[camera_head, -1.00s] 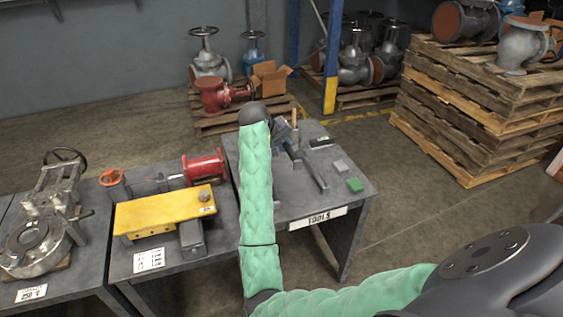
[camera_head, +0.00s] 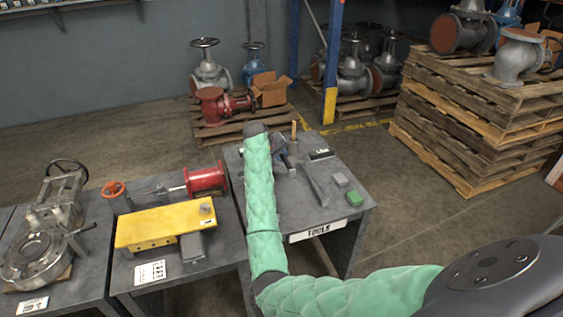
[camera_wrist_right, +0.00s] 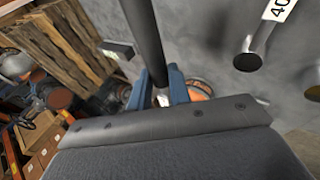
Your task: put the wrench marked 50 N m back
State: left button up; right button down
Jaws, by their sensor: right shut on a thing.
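My right gripper (camera_head: 284,157) is over the table marked TOOLS, partly hidden behind my green forearm. In the wrist view its blue fingers (camera_wrist_right: 160,92) are shut on a dark round bar, the handle of a wrench (camera_wrist_right: 143,35). A long dark bar, which looks like this same wrench (camera_head: 315,187), runs from the gripper toward the table's front edge. I cannot read a mark on it, nor tell whether it touches the table. In the wrist view another rod, a wrench (camera_wrist_right: 258,42) with a white label showing "40", is to the right. My left gripper is not in view.
A yellow part (camera_head: 160,225) and a red cylinder (camera_head: 205,178) are on the table to the left. Stacked pallets (camera_head: 450,130) stand behind right.

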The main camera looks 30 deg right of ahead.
notch_tip(320, 180, down, 2)
jog(key=shift+f+p, duration=0.15)
jog(key=shift+p, duration=0.15)
jog(key=shift+f, duration=0.35)
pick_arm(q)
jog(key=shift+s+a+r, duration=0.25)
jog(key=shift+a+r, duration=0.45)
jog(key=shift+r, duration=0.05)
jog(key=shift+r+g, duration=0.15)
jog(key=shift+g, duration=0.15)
pick_arm(e)
jog(key=shift+f, duration=0.3)
jog(key=c, duration=1.3)
grip_release()
jog(key=shift+f, duration=0.1)
